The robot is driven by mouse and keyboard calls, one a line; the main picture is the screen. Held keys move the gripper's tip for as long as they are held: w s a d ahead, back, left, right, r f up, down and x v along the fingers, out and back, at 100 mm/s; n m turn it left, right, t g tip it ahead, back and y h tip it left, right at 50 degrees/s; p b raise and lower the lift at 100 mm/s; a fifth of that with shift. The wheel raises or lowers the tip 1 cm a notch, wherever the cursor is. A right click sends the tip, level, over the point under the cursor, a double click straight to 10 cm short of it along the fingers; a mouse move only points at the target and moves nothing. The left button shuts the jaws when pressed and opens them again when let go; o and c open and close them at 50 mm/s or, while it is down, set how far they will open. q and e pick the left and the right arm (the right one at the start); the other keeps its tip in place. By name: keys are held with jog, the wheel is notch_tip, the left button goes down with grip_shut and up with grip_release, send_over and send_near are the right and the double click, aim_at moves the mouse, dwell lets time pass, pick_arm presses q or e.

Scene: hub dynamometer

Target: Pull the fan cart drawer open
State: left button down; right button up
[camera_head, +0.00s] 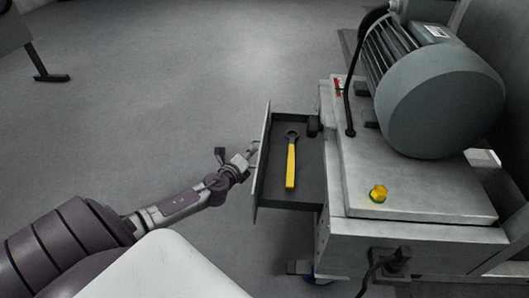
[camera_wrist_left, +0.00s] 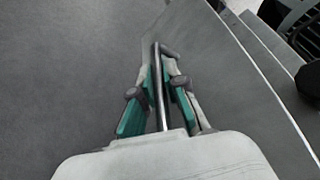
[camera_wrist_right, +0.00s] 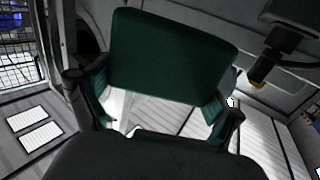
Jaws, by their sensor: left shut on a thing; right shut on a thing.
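The fan cart drawer (camera_head: 308,190) stands pulled out to the left from the cart (camera_head: 400,232). It is a dark tray with a grey front panel, also seen in the left wrist view (camera_wrist_left: 232,75). A wrench with a yellow handle (camera_head: 291,165) lies inside. My left gripper (camera_head: 250,152) is at the outer face of the front. In the left wrist view, its fingers (camera_wrist_left: 163,62) are closed around the drawer's thin bar handle (camera_wrist_left: 159,90). My right gripper (camera_wrist_right: 160,108) shows only in its wrist view, shut on a dark green block-like thing (camera_wrist_right: 172,55).
A cable hangs at the cart's lower front. The grey floor (camera_head: 190,100) left of the drawer is clear. A dark stand leg (camera_head: 42,68) is at the far left.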

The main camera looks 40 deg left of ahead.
pick_arm(q)
jog(key=shift+s+a, duration=0.65)
jog(key=shift+a, duration=0.35)
pick_arm(e)
jog(key=shift+f, duration=0.3)
pick_arm(q)
jog(key=c, duration=1.2)
grip_release()
jog(key=v, duration=1.2)
